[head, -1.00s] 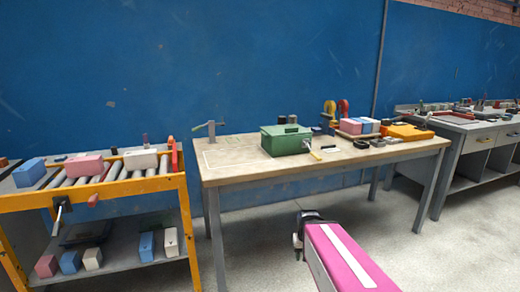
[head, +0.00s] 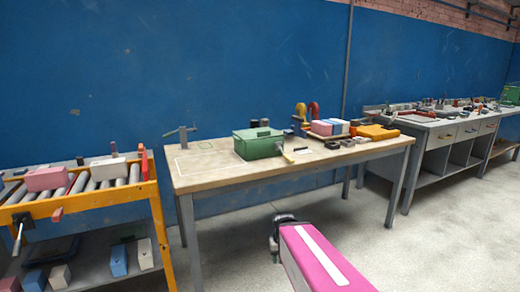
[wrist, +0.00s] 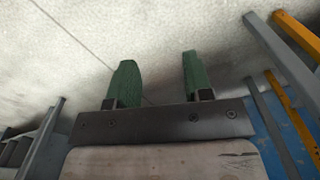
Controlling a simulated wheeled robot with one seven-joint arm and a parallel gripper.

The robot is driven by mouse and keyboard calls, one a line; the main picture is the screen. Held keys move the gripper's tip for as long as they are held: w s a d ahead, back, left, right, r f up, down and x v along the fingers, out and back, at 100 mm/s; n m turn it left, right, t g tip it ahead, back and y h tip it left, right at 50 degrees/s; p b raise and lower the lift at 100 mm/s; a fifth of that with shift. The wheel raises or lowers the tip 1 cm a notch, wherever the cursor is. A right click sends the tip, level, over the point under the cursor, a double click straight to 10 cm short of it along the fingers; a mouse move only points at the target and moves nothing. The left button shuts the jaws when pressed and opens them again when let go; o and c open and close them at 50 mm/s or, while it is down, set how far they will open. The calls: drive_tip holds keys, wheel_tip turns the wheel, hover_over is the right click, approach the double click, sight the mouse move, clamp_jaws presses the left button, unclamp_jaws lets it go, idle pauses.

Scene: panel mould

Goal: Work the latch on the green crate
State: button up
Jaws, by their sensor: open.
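The green crate (head: 258,143) stands closed on the wooden-topped table in the head view. A small lever with a pale yellowish tip (head: 287,156) sticks out at its front right; I cannot tell whether this is the latch. My gripper shows in the wrist view with two green fingers (wrist: 156,82) spread apart and nothing between them, over bare floor. In the head view my pink and white arm is low in front of the table, well apart from the crate, and the fingers are hard to make out there.
The table (head: 205,168) also holds blocks on a board, an orange case (head: 376,132) and tape dispensers right of the crate. A yellow-framed roller cart (head: 150,190) stands left. A grey workbench (head: 440,128) stands right. Floor before the table is clear.

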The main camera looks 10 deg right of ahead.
drive_tip(key=shift+o, duration=0.5)
drive_tip(key=n+t+y, duration=0.4)
drive_tip(key=t+y, duration=0.3)
drive_tip(key=t, duration=1.4)
approach(289, 158)
drive_tip(key=x, duration=0.9)
drive_tip(key=shift+w, duration=0.25)
